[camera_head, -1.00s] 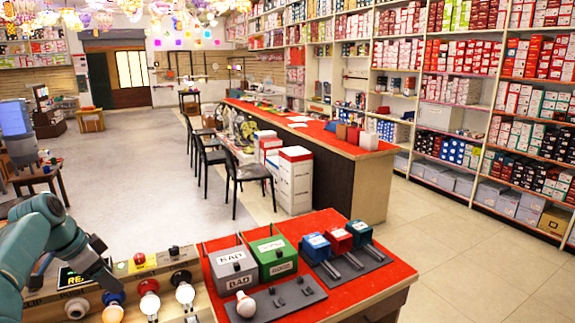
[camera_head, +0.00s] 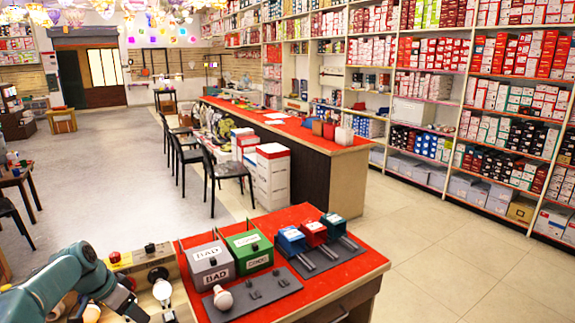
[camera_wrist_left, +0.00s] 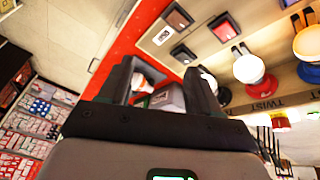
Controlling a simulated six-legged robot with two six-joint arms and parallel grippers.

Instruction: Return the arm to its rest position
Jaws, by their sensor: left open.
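My left arm (camera_head: 60,285) comes in from the lower left in the head view, bent over the wooden panel with bulbs. Its dark gripper (camera_head: 132,298) hangs low at the panel, partly cut off by the frame. In the left wrist view the gripper's two dark fingers (camera_wrist_left: 160,85) stand apart and nothing is held between them. The grey BAD box (camera_wrist_left: 168,97) shows beyond the gap, away from the fingers. My right gripper is not in view.
A red-topped table (camera_head: 345,275) holds the grey BAD box (camera_head: 210,263), a green box (camera_head: 250,248), small blue and red boxes and a bulb (camera_head: 223,297) on a grey plate. Bulbs in sockets (camera_wrist_left: 248,68) line the panel. Tiled floor (camera_head: 440,250) is clear at right.

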